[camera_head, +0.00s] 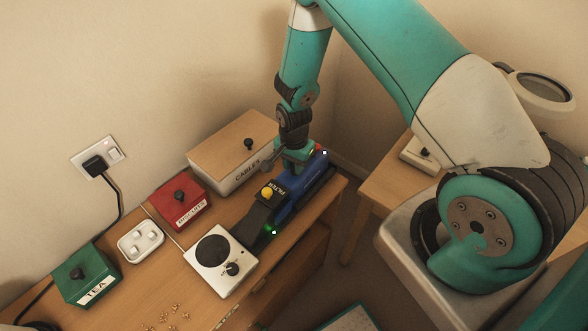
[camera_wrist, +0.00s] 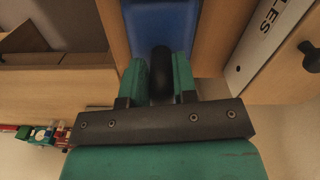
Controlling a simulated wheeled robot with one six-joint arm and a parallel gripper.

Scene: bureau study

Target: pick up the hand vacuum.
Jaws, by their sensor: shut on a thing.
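The hand vacuum (camera_head: 288,205) lies on the wooden desk near its right end, with a blue body and a dark part towards the front. In the wrist view its blue body (camera_wrist: 160,28) shows beyond my fingers. My gripper (camera_head: 293,162) comes down on it from above. In the wrist view my gripper (camera_wrist: 160,80) is shut, with its two green fingers on either side of a dark rounded handle (camera_wrist: 161,62). Part of the vacuum is hidden behind the gripper. I cannot tell whether it is clear of the desk.
A CABLES box (camera_head: 225,160) stands close behind, left of the vacuum. A white device with a dial (camera_head: 212,250) sits close in front. Crumbs (camera_head: 172,314) lie near the front.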

